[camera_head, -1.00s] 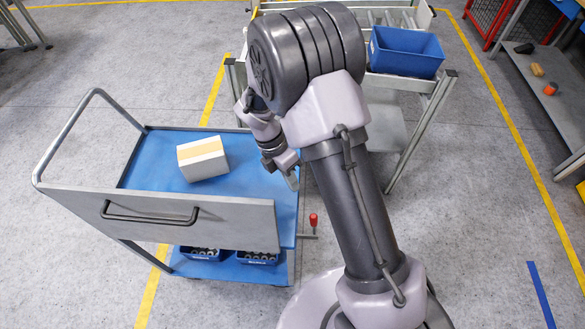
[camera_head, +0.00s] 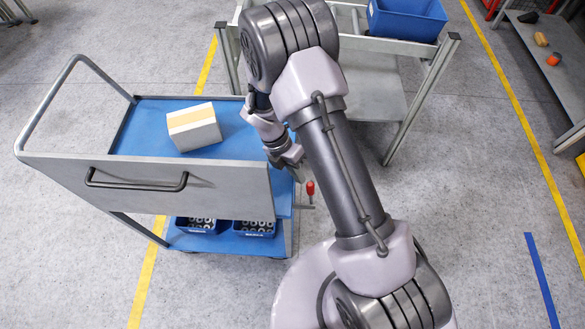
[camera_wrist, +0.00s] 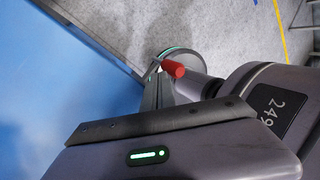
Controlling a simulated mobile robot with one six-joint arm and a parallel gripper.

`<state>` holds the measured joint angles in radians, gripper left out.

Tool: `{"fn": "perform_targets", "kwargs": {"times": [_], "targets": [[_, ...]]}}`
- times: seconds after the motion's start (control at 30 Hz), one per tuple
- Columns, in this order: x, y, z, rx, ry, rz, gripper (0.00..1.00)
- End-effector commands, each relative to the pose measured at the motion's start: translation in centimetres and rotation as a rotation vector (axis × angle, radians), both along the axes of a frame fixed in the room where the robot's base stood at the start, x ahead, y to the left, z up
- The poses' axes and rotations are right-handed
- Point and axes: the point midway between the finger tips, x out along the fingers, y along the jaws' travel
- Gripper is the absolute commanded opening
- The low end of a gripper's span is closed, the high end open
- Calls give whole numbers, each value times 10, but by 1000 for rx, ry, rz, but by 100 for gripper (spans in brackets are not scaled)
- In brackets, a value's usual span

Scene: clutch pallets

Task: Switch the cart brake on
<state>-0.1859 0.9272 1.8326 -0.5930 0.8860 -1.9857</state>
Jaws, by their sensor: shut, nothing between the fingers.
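The cart (camera_head: 122,170) has a blue top deck, a grey end panel with a dark handle, and a tube push bar at the left. Its brake lever has a red knob (camera_head: 311,188) and sticks out at the cart's right side, below deck height. The knob stands upright. My gripper (camera_head: 299,174) is shut and empty, close above and left of the knob. In the wrist view the red knob (camera_wrist: 174,69) shows just beyond the fingertips (camera_wrist: 157,75). I cannot tell whether they touch. The lever's base is mostly hidden there.
A cardboard box (camera_head: 194,128) sits on the cart's top deck. Blue bins (camera_head: 254,228) with small parts stand on its lower shelf. A grey rack (camera_head: 412,130) with a blue bin (camera_head: 407,18) stands behind my arm.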

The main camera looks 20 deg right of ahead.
Motion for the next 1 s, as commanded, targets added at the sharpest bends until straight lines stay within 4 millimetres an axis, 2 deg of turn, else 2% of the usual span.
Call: {"fn": "perform_targets", "kwargs": {"times": [0.03, 0.17, 0.67, 0.87, 1.0], "targets": [[-2, -2, -8, -1, 1, 0, 0], [-4, -4, -14, 0, 1, -1, 0], [-6, -8, -11, 20, -6, -3, 0], [-11, -21, -3, 105, -32, -7, 0], [-16, -38, 0, 209, -67, -10, 0]]}}
